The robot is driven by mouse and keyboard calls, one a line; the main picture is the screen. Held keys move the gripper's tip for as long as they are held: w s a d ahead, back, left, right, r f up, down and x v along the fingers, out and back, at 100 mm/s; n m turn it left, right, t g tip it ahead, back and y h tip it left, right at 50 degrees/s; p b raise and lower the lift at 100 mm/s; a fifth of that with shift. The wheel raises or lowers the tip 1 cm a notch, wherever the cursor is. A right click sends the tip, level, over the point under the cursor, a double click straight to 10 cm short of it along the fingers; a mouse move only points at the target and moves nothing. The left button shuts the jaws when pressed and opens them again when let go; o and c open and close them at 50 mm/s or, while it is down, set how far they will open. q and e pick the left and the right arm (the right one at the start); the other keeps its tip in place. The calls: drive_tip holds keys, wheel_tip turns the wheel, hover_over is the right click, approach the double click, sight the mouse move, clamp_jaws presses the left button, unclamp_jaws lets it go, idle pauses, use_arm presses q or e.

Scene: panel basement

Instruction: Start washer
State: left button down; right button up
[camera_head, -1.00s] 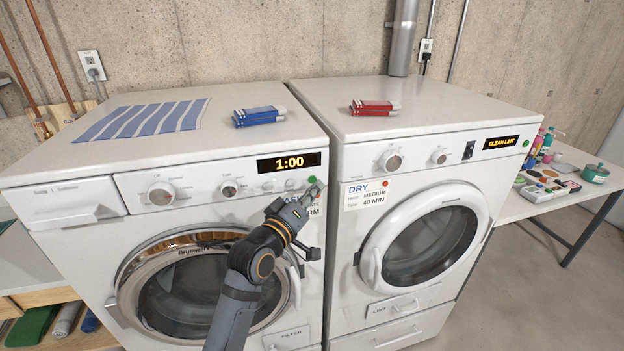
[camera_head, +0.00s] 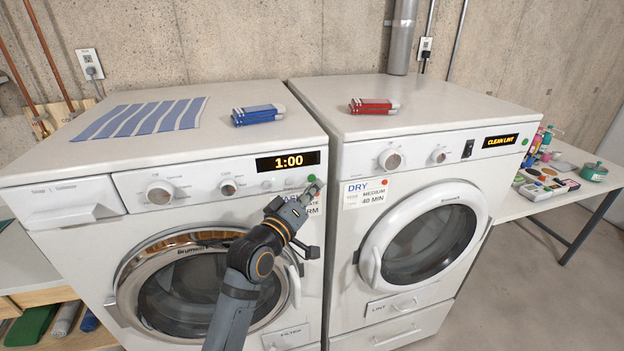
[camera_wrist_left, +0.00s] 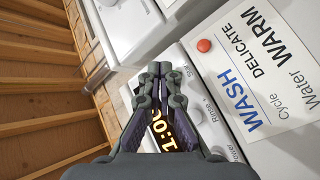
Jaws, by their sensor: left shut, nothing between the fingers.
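The white washer (camera_head: 60,180) stands on the left with its round door (camera_head: 190,285) shut. Its display (camera_head: 288,161) reads 1:00 in amber. A row of small round buttons sits under the display. In the left wrist view, the button by the label "Start" (camera_wrist_left: 189,74) is just right of my fingertips. My left gripper (camera_head: 316,186) is shut and empty at the right end of the washer's panel, fingertips beside the buttons. It also shows in the left wrist view (camera_wrist_left: 153,72). I cannot tell whether it touches the panel. My right gripper is not in view.
A card (camera_wrist_left: 258,75) with washer settings hangs below the panel, partly behind my gripper. The dryer (camera_head: 330,130) stands close on the right, its display (camera_head: 499,140) reading CLEAN LINT. A striped cloth (camera_head: 145,118) and a blue-white bundle (camera_head: 258,115) lie on the washer.

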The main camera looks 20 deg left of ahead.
use_arm(q)
drive_tip(key=shift+w, duration=0.15)
drive_tip(key=shift+w+a+r+p, duration=0.1)
drive_tip(key=shift+w+p, duration=0.05)
drive_tip(key=shift+p, duration=0.15)
drive_tip(key=shift+w+a, duration=0.1)
